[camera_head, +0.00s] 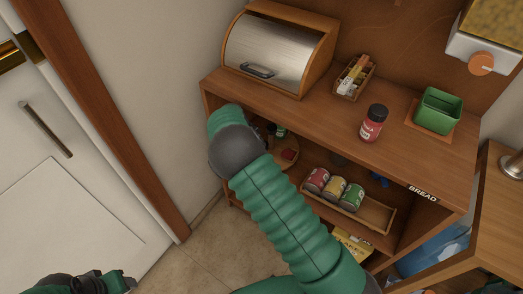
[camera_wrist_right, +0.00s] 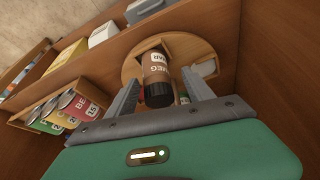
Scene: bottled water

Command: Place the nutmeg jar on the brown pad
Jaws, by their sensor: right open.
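The nutmeg jar (camera_wrist_right: 155,70), brown with a pale label and a dark cap, stands on a round wooden tray (camera_wrist_right: 130,68) in the right wrist view. My right gripper (camera_wrist_right: 162,82) is open, with one finger on each side of the jar; I cannot tell whether they touch it. In the head view the right arm reaches into the lower shelf and its gripper is hidden. A flat brown pad (camera_head: 411,116) lies under a green container (camera_head: 437,110) on the top shelf. My left gripper (camera_head: 100,284) is partly cut off at the bottom left.
A red jar with a dark cap (camera_head: 373,123) stands on the top shelf near the pad. A bread box (camera_head: 270,55) and a small packet basket (camera_head: 353,78) are further left. A wooden tray of cans (camera_head: 375,213) sits on the lower shelf. Shelf boards and walls surround the right gripper.

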